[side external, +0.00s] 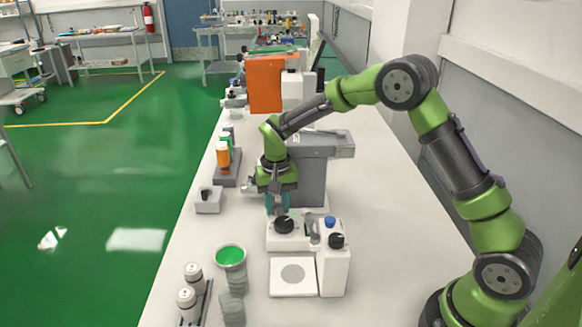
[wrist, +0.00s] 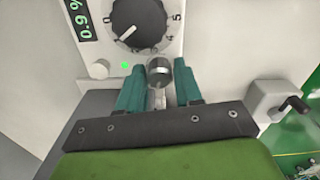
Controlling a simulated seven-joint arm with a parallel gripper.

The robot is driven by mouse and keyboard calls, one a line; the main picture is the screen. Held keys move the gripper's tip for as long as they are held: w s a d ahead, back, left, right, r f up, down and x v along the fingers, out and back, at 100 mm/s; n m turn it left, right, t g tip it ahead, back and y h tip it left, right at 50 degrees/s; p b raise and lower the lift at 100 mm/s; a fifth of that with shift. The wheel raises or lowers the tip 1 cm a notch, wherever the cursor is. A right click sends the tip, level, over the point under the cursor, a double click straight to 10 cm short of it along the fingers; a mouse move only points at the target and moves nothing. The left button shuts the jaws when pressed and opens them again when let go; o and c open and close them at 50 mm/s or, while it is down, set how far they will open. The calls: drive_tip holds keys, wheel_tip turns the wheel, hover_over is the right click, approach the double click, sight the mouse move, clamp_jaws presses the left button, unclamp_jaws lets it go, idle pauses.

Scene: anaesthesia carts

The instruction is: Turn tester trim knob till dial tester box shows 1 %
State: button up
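In the wrist view, the white tester box's display (wrist: 84,19) reads 0.9 %. Beside it is a black dial (wrist: 139,20) with a white pointer and a numbered scale; 4 and 5 are readable. Below the dial is a small round metal trim knob (wrist: 159,71). My gripper (wrist: 158,74) has its teal fingers on either side of this knob, apparently touching it. In the side external view, my gripper (side external: 277,208) points down at the white tester box (side external: 288,242), close behind its black dial (side external: 284,225). The trim knob and the display cannot be made out there.
A green-topped cup (side external: 231,257) and grey cylinders (side external: 187,298) are at front left. A small grey box (side external: 208,200) and bottles (side external: 223,153) stand left. A grey machine (side external: 315,175) is behind.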

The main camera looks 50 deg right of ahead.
sight(277, 205)
clamp_jaws()
drive_tip(key=n, duration=0.4)
drive_tip(key=shift+n, duration=0.4)
drive_tip(key=shift+o, duration=2.2)
unclamp_jaws()
drive_tip(key=shift+r, duration=0.1)
wheel_tip(277, 205, up, 17)
